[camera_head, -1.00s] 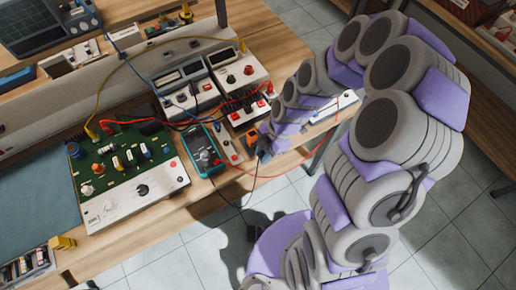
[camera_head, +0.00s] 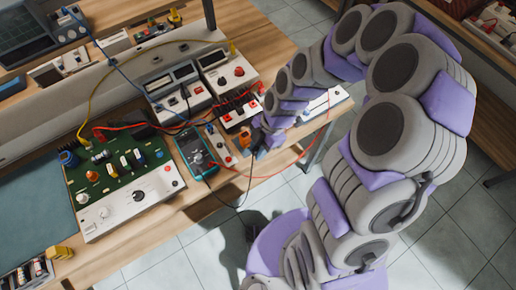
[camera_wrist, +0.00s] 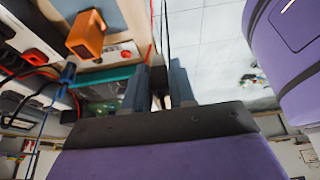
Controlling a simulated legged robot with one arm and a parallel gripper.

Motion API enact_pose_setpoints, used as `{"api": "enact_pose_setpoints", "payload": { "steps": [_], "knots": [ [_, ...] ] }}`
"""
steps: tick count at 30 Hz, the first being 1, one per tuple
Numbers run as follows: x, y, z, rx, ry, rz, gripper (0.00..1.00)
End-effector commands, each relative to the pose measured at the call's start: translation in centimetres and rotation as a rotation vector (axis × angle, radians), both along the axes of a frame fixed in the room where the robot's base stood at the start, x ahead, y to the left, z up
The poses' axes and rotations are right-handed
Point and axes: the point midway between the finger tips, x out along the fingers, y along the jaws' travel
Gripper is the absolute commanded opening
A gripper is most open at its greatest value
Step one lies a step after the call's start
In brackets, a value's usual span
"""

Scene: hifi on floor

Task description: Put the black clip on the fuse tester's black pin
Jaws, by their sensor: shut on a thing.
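My gripper (camera_head: 258,150) is at the bench's front edge, beside a small orange block (camera_head: 244,139). In the wrist view its fingers (camera_wrist: 158,88) are closed around a small dark piece, which I take to be the black clip (camera_wrist: 160,97); it is mostly hidden between them. A thin black lead (camera_wrist: 167,35) runs up from there, and the black lead (camera_head: 238,208) hangs in a loop below the bench edge in the head view. A low white box (camera_head: 322,106) right of the gripper may be the fuse tester; its black pin cannot be made out.
A teal multimeter (camera_head: 194,152) lies left of the gripper. A green circuit board unit (camera_head: 118,168) is farther left. White instruments (camera_head: 228,72) stand behind, with red, yellow and blue leads crossing over. The orange block (camera_wrist: 87,35) is close in the wrist view. Tiled floor is open in front.

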Motion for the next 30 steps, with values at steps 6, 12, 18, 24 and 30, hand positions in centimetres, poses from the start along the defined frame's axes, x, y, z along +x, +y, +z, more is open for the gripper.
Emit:
{"api": "enact_pose_setpoints", "payload": {
  "steps": [6,12,18,24,30],
  "knots": [
    [0.0,0.0,0.9,0.001,-0.003,0.001,0.00],
    [0.1,0.0,1.6,0.000,-0.004,0.000,0.00],
    [0.1,0.0,2.3,0.000,-0.004,0.000,0.00],
    [0.0,0.0,3.0,0.000,-0.002,0.001,0.00],
    [0.0,0.0,3.3,0.000,0.000,0.001,0.00]
  ]
}}
